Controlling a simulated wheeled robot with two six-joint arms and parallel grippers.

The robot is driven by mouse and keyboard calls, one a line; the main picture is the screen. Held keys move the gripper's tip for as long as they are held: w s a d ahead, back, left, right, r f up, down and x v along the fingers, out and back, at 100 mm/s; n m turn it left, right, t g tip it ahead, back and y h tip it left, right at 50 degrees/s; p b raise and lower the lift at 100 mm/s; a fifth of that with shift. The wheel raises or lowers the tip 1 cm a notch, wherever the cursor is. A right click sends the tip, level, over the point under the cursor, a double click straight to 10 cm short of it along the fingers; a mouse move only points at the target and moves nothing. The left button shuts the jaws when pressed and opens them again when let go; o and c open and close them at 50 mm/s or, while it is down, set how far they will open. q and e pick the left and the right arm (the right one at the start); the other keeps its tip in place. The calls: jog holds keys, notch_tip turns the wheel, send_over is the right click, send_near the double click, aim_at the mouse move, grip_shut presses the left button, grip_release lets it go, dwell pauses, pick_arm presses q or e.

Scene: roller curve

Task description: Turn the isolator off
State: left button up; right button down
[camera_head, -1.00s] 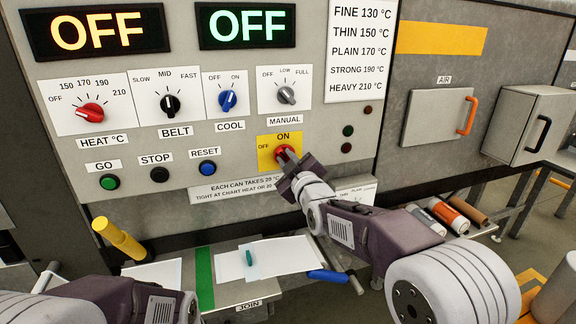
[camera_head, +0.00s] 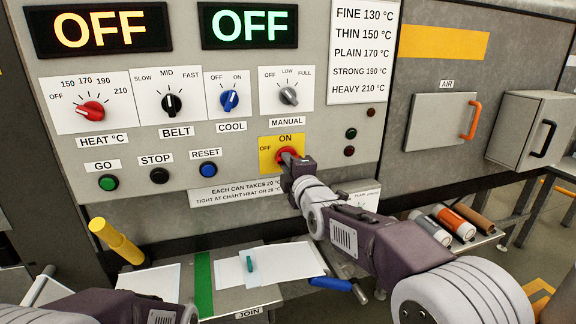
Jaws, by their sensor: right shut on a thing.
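The isolator is a red rotary knob (camera_head: 284,155) on a yellow plate (camera_head: 267,167) marked ON at the top and OFF at the left. My right gripper (camera_head: 290,163) is at the knob and shut on it, and its fingers hide much of the knob. The knob's exact pointing direction is hard to tell behind the fingers. My left arm (camera_head: 100,306) shows at the lower left edge; its gripper is out of view.
Heat (camera_head: 92,111), belt (camera_head: 172,104), cool (camera_head: 230,101) and manual (camera_head: 289,96) knobs sit above. Green (camera_head: 108,183), black (camera_head: 159,175) and blue (camera_head: 208,169) buttons are at left. Both displays read OFF. A table with papers (camera_head: 285,262) lies below.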

jog(key=shift+f+n, duration=0.15)
jog(key=shift+n, duration=0.25)
jog(key=c, duration=1.4)
grip_release()
jog(key=shift+o, duration=0.2)
jog(key=shift+s, duration=0.1)
jog(key=b+v, duration=0.1)
jog(key=v, duration=0.8)
